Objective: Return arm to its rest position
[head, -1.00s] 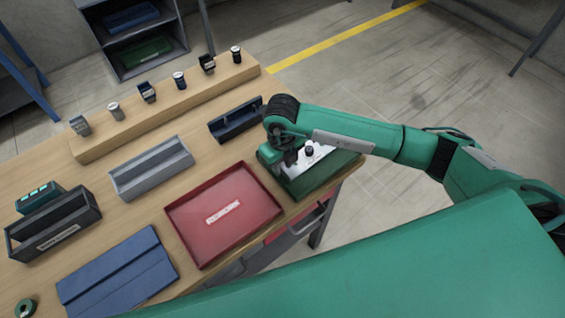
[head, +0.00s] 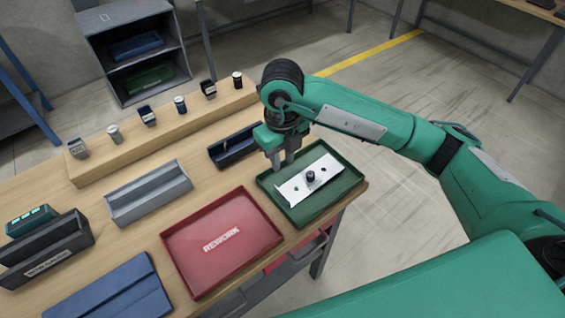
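My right arm comes in from the right, and its gripper (head: 283,163) hangs over the back left part of the green tray (head: 335,199). The two fingers point down with a gap between them and nothing in it. In the green tray lies a white metal plate (head: 322,171) with a black knob (head: 310,176) on it. The gripper is apart from the knob, to its upper left. My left gripper does not show.
A red tray (head: 268,243) marked REWORK lies left of the green tray. A dark blue holder (head: 233,148), a grey trough (head: 150,194) and a raised wooden shelf (head: 165,128) with several small parts stand behind. A dark bin (head: 45,255) and blue mat (head: 110,295) lie left.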

